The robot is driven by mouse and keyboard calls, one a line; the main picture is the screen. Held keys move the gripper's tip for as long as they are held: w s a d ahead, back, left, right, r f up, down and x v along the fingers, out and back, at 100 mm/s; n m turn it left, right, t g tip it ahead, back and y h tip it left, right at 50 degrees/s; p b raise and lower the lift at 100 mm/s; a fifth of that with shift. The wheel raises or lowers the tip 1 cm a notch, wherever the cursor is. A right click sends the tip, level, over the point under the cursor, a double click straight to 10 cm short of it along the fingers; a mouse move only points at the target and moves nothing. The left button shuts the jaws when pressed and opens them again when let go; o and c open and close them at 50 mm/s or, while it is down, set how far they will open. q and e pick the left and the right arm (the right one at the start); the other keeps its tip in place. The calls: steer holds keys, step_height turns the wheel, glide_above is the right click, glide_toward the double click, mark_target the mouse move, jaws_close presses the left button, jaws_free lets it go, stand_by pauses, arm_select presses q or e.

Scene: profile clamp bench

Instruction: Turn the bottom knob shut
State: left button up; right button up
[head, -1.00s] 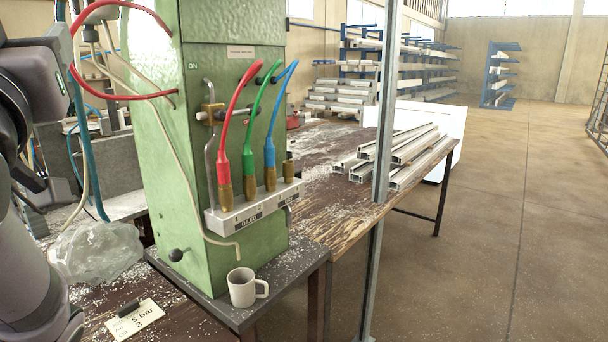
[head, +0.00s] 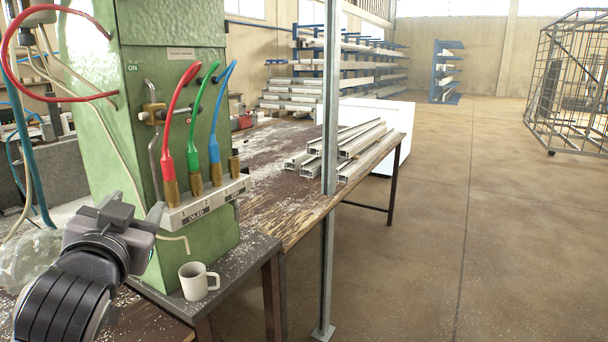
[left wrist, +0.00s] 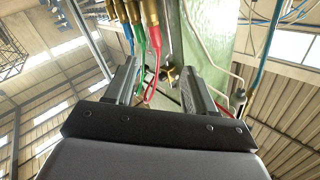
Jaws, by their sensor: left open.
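The green machine cabinet (head: 205,248) stands at the left in the head view. Low on its front, a round black knob was visible a second ago; my left gripper (head: 136,206) now covers that place. The gripper is open in front of the cabinet's lower front, with nothing between its fingers. In the left wrist view the open fingers (left wrist: 158,72) frame coloured hoses and a brass valve (left wrist: 170,75) farther off; I cannot make out the black knob there. The brass valve also shows higher on the cabinet in the head view (head: 153,113). My right gripper is out of view.
A connector block (head: 207,204) with red, green and blue hoses juts out right of the gripper. A white mug (head: 196,282) stands below it, near the bench edge. A steel post (head: 330,120) and stacked profiles (head: 360,140) stand to the right.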

arm_select(q)
steer(key=s+d+f+m+g+h, duration=0.1)
steer(key=d+f+g+h, duration=0.1)
steer(key=f, duration=1)
steer(key=s+d+f+m+g+h, duration=0.1)
steer(key=s+d+f+g+h, duration=0.1)
steer(key=f, duration=1)
steer(key=s+d+f+n+g+h, duration=0.1)
steer(key=s+d+f+g+h, duration=0.1)
steer(key=s+f, duration=1.6)
step_height(320, 180, down, 3)
steer(key=shift+g, duration=0.6)
